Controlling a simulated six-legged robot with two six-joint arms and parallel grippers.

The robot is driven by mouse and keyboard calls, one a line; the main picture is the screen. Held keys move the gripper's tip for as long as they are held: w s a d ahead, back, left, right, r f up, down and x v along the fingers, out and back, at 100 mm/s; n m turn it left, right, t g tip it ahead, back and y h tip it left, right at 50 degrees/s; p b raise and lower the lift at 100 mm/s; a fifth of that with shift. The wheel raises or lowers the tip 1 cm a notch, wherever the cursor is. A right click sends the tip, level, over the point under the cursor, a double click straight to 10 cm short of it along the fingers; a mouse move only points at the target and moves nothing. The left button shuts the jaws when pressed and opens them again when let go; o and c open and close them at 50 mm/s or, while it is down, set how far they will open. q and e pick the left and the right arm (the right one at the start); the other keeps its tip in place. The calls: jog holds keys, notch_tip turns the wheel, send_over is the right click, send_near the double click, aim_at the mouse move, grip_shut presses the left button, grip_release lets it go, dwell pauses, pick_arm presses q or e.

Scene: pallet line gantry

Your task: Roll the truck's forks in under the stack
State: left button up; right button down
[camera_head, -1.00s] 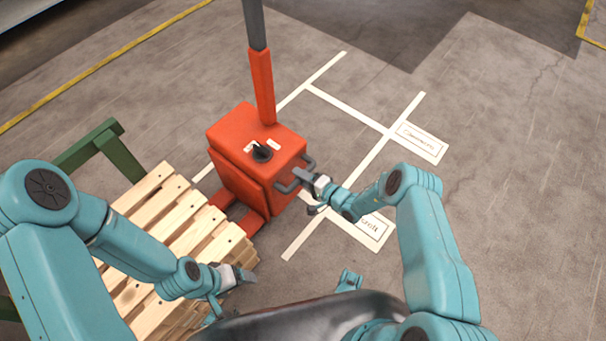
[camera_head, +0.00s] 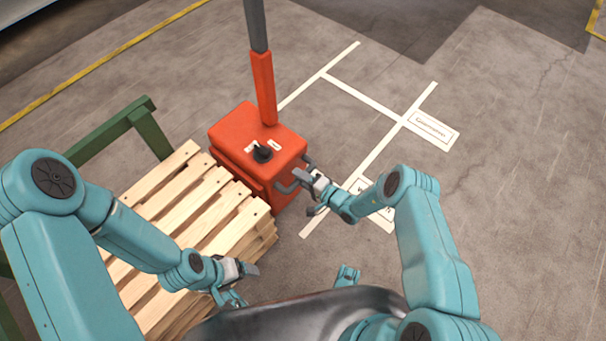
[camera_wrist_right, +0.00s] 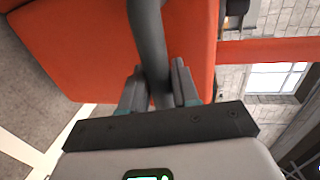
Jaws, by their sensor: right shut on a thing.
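The orange-red truck (camera_head: 248,143) stands upright at the centre of the head view, with a tall mast and a black knob on top. My right gripper (camera_head: 306,181) is shut on the grey handle (camera_head: 288,188) on the truck's right side. The wrist view shows the handle (camera_wrist_right: 147,40) between the fingers (camera_wrist_right: 158,90). The stack of wooden pallets (camera_head: 190,235) lies left of the truck, close against it. The forks are hidden by the stack. My left gripper (camera_head: 243,282) hangs over the stack's right edge and looks open and empty.
A green frame (camera_head: 105,140) stands behind and left of the stack. White floor lines (camera_head: 360,95) with printed labels (camera_head: 430,128) mark bays right of the truck. A yellow line (camera_head: 100,63) crosses the floor at the back left. The floor to the right is clear.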

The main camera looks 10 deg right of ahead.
jog(key=shift+s+a, duration=0.35)
jog(key=shift+a, duration=0.05)
jog(key=c, duration=1)
grip_release()
jog(key=shift+w+d, duration=0.1)
jog(key=shift+d+r, duration=0.1)
jog(key=shift+d, duration=0.05)
jog(key=shift+p+v, duration=2.6)
jog(key=shift+v, duration=5.45)
